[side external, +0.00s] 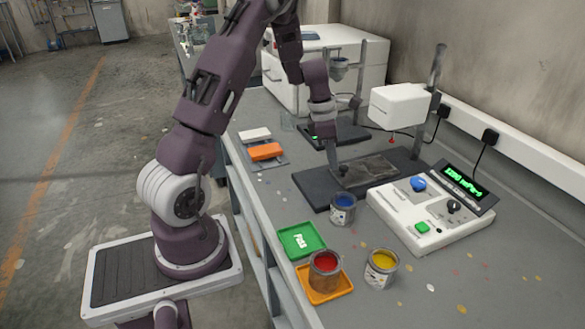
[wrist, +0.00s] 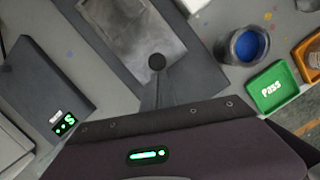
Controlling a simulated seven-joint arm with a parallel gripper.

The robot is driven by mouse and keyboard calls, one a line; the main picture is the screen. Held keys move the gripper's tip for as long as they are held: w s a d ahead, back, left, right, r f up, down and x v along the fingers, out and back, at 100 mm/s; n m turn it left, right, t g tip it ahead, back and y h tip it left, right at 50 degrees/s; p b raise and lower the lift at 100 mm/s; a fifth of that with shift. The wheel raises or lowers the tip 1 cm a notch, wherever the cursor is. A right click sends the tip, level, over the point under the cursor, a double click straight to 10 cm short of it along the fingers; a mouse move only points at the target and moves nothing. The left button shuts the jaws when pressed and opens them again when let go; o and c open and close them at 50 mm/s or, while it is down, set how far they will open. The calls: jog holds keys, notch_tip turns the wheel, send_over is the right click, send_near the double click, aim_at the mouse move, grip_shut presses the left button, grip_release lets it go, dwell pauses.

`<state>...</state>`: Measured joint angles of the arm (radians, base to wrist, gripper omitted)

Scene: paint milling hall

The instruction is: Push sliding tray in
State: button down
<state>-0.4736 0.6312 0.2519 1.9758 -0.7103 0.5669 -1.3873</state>
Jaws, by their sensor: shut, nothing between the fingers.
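A grey, smudged flat plate, which looks like the sliding tray (side external: 372,171), lies on a dark base slab (side external: 318,186) under a white instrument head. In the wrist view the tray (wrist: 125,20) has scuffed, lighter patches. A round black knob (wrist: 157,62) shows at its near end. My gripper (side external: 340,168) is shut and empty, pointing down at the tray's left end. In the wrist view my gripper (wrist: 159,76) tapers to a tip right at the knob; I cannot tell whether they touch.
A blue paint can (side external: 343,209) stands close to the slab's front edge. A white control box (side external: 405,221) is to the right. A green "Pass" tray (side external: 301,240), red can (side external: 325,266) and yellow can (side external: 382,268) stand nearer. A dark scale (wrist: 45,90) sits left in the wrist view.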

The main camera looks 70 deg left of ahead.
aim_at(351, 172)
jog(key=w, duration=0.4)
jog(key=shift+w, duration=0.15)
jog(key=shift+d+r, duration=0.1)
jog(key=shift+d, duration=0.05)
jog(key=s, duration=0.1)
jog(key=s+a, duration=0.2)
jog(key=s, duration=0.1)
jog(key=shift+a+r, duration=0.25)
jog(key=shift+r, duration=0.1)
jog(key=d+v, duration=0.1)
jog(key=v, duration=0.8)
jog(key=s+d+r+m, duration=0.3)
jog(key=d+r+m, duration=0.4)
jog(key=d+r, duration=0.15)
jog(key=s+d+r+m+t+y, duration=0.1)
jog(key=s+d+m+t, duration=0.2)
jog(key=s+d+m, duration=1.3)
jog(key=s+m, duration=0.3)
jog(key=m, duration=0.4)
jog(key=shift+d+m, duration=0.35)
jog(key=shift+m, duration=0.05)
